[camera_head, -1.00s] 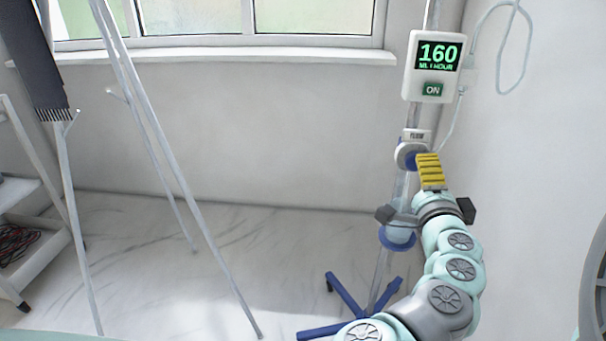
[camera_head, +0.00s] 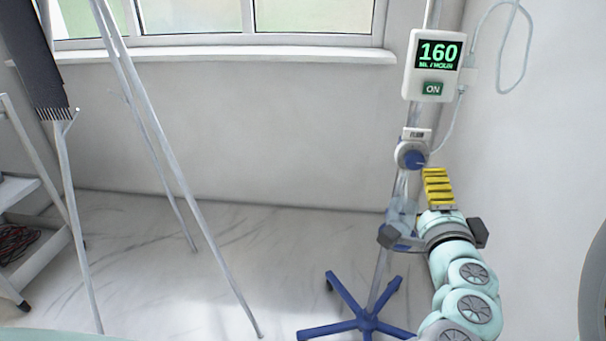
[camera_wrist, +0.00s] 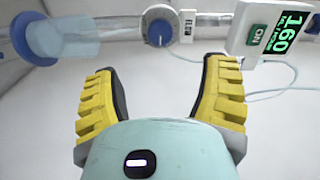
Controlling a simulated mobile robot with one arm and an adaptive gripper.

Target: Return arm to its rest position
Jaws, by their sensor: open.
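My gripper (camera_head: 437,188) has yellow ribbed fingers on a pale green arm, at the lower right of the head view. In the wrist view my gripper (camera_wrist: 160,88) shows its two fingers spread apart with nothing between them. The infusion stand's flow knob (camera_head: 411,155), blue and grey, sits on the pole just above and left of the fingers. In the wrist view the knob (camera_wrist: 158,30) lies beyond the fingertips, apart from them. The pump display (camera_head: 435,66) reads 160 and ON, higher on the pole.
The stand's blue wheeled base (camera_head: 367,325) is on the floor left of my arm. A tripod-like metal stand (camera_head: 165,150) and a white shelf cart (camera_head: 40,250) are at the left. A tube (camera_head: 520,70) hangs by the right wall. The middle floor is clear.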

